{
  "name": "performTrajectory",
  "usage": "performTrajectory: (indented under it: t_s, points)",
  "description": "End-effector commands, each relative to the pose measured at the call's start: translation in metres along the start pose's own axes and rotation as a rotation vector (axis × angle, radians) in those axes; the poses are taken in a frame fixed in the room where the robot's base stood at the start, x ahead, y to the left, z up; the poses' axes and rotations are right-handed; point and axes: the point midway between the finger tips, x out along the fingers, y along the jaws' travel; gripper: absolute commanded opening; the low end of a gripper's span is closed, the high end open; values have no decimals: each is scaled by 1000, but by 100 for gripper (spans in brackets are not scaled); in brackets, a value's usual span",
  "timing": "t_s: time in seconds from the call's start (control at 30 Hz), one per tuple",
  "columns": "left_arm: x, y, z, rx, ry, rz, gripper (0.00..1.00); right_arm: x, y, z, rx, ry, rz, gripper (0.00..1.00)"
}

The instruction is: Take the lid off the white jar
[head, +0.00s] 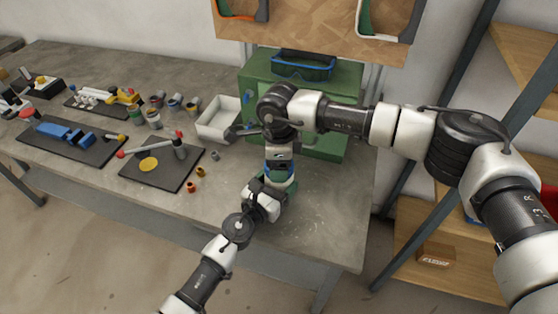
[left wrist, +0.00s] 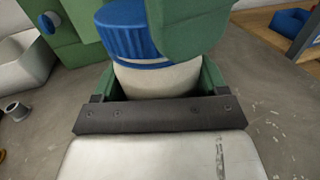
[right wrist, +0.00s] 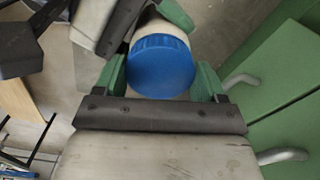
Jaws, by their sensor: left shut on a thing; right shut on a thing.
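The white jar (left wrist: 160,80) stands between the green fingers of my left gripper (left wrist: 157,84), which is shut on its body. Its ribbed blue lid (right wrist: 162,66) is between the green fingers of my right gripper (right wrist: 160,80), which is shut on it. The lid also shows in the left wrist view (left wrist: 125,32), directly on top of the jar with no clear gap. A green finger of my right gripper covers part of it there. In the head view my two grippers meet over the right part of the bench and largely hide the jar and lid.
A green metal cabinet (head: 335,145) with blue goggles (head: 303,66) on top stands just behind the grippers. A white bin (head: 217,118) is left of it. Dark mats (head: 162,165) with parts and several small pots lie further left. The bench's right front corner (head: 335,225) is clear.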

Motion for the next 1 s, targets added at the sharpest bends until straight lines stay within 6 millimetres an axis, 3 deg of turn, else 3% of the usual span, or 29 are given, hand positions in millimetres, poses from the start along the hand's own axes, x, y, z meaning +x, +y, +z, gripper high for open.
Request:
performTrajectory:
  t_s: [0.4, 0.6, 0.73, 1.0]
  points:
    - [0, 0, 0, 0, 1, -1, 7, -1, 0, 0, -965, -1, -1, 42]
    - [0, 0, -1, 0, 1, -1, 7, -1, 0, 0, -1365, 0, -2, 42]
    - [0, 0, -1, 0, 1, -1, 7, -2, 0, 0, -1503, -1, -2, 42]
    - [0, 0, -1, 0, 1, -1, 7, -2, -1, 0, -1503, 0, -3, 42]
